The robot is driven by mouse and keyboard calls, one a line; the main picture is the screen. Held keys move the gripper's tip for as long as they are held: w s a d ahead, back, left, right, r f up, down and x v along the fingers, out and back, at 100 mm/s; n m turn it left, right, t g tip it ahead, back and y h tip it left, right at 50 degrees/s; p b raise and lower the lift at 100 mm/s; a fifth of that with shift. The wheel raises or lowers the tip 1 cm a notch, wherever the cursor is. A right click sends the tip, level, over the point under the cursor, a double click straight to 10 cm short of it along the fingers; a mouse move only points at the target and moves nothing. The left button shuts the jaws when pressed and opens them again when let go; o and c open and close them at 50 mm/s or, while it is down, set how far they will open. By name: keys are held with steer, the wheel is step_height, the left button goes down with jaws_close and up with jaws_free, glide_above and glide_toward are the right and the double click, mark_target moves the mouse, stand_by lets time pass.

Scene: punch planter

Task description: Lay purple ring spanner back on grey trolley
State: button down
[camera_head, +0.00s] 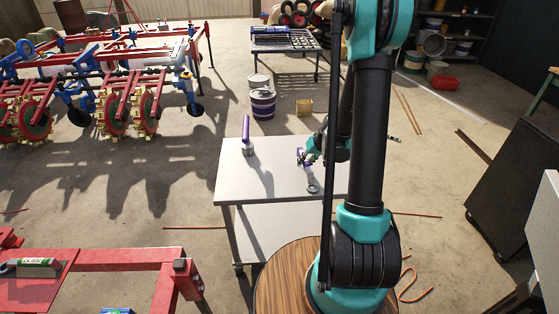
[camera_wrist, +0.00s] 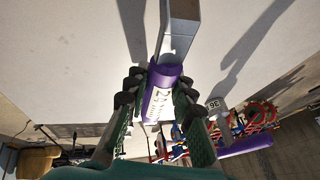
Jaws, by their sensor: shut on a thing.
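My gripper (camera_head: 304,157) is over the middle of the grey trolley (camera_head: 230,187), partly behind my arm in the head view. In the wrist view my gripper (camera_wrist: 158,92) is shut on the purple handle of the spanner (camera_wrist: 160,86), a finger on each side. The spanner's grey shank runs out beyond the fingers past the top edge of that view. In the head view a grey ring (camera_head: 313,187), apparently the spanner's ring end, shows against the trolley top. I cannot tell whether it touches the surface. The trolley top (camera_wrist: 85,60) fills much of the wrist view.
A purple-handled tool (camera_head: 246,131) stands upright on its grey head at the trolley's left; its head (camera_wrist: 213,105) bears the number 96. The trolley top's front left is bare.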

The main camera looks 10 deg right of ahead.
steer(key=shift+w, duration=0.15)
steer(key=shift+r+m, duration=0.1)
steer(key=shift+m, duration=0.2)
steer(key=shift+w+d+r+m+t+h, duration=0.1)
steer(key=shift+w+r+m+t+h, duration=0.25)
steer(key=shift+m, duration=0.5)
steer(key=shift+w+r+m+t+h, duration=0.15)
steer(key=shift+w+r+m+h, duration=0.2)
steer(key=shift+w+m+h, duration=0.35)
steer(key=w+r+m+h, duration=0.1)
steer(key=r+m, duration=0.1)
steer(key=w+r+m+h, duration=0.1)
steer(key=r+m, duration=0.1)
steer(key=m, duration=0.1)
steer(key=w+r+m+h, duration=0.1)
steer(key=r+m, duration=0.1)
steer(key=m, duration=0.1)
steer(key=shift+w+d+r+h, duration=0.15)
steer(key=shift+h, duration=0.1)
step_height(320, 180, up, 10)
steer(key=w+m+g+h, duration=0.2)
steer(key=m, duration=0.6)
steer(key=shift+w+f, duration=0.25)
steer(key=shift+w, duration=0.05)
steer(key=shift+f, duration=0.1)
step_height(320, 180, down, 20)
steer(key=shift+r, duration=0.25)
steer(key=c, duration=1.3)
jaws_free()
